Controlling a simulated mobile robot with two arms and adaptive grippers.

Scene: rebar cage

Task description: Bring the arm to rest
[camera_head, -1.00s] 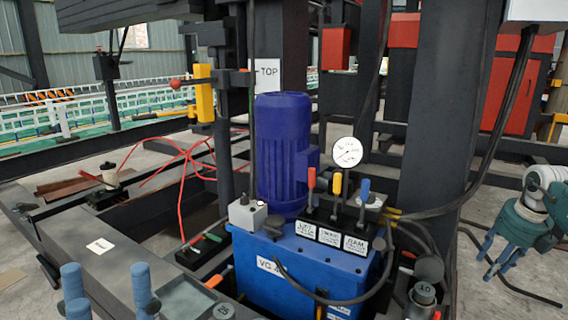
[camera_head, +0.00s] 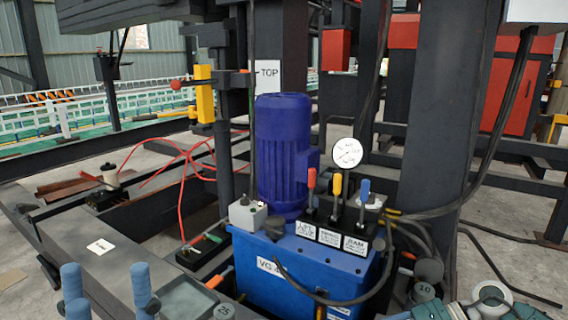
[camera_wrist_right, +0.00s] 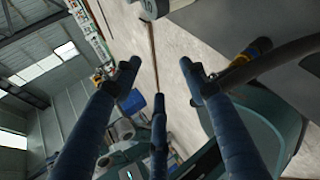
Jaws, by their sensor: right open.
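My left gripper (camera_head: 108,282) is at the bottom left of the head view. Its blue fingers point up and stand apart with nothing between them. Of my right arm, only a grey and teal part shows at the bottom right edge of the head view; its fingers are out of that picture. In the right wrist view my right gripper (camera_wrist_right: 160,78) is open, its dark blue fingers spread and empty.
A blue hydraulic unit (camera_head: 290,262) with a motor (camera_head: 283,150), coloured levers (camera_head: 337,190) and a gauge (camera_head: 347,153) stands in the middle. A dark column (camera_head: 440,120) and hoses rise to its right. Red cables (camera_head: 185,165) lie behind left. Floor shows at the right.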

